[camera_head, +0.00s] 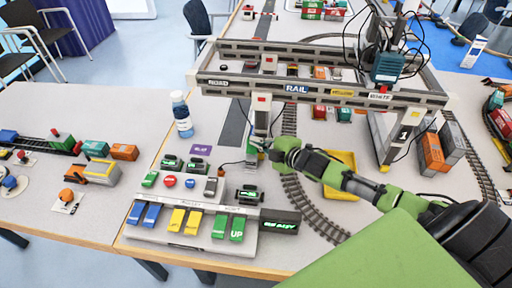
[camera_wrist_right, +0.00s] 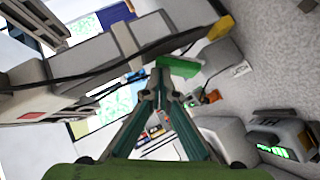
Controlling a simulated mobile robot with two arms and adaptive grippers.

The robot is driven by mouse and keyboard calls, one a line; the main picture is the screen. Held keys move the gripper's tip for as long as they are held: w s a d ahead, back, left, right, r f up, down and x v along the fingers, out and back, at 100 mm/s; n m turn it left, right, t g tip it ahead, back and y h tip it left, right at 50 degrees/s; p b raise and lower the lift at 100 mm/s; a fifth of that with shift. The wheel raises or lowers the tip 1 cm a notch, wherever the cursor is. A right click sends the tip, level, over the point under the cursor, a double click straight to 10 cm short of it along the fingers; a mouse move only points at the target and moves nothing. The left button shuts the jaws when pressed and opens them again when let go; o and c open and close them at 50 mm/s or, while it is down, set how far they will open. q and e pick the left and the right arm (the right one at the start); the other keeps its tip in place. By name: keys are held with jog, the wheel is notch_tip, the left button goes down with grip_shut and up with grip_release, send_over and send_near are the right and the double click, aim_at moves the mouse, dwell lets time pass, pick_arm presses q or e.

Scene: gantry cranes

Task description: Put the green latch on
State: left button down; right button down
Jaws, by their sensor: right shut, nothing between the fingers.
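My right gripper (camera_head: 263,146) is shut and empty, at the near left leg of the gantry crane (camera_head: 261,116). In the right wrist view its fingertips (camera_wrist_right: 162,76) come together just below a green block (camera_wrist_right: 178,66), which sits by the grey leg; this looks like the green latch. I cannot tell whether the fingertips touch it. In the head view the gripper mostly hides that spot. My left gripper is not in view.
A control panel (camera_head: 184,248) with blue, yellow and green paddles and several small switches stands left of the gripper. A yellow tray (camera_head: 341,190) and curved rails (camera_head: 310,205) lie to the right.

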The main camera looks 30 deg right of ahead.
jog(key=shift+s+a, duration=0.1)
jog(key=shift+a, duration=0.05)
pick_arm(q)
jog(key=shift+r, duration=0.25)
pick_arm(e)
jog(key=shift+s+a+f, duration=0.3)
jog(key=shift+s+a, duration=0.05)
jog(key=shift+s, duration=0.15)
pick_arm(q)
jog(key=shift+p, duration=0.3)
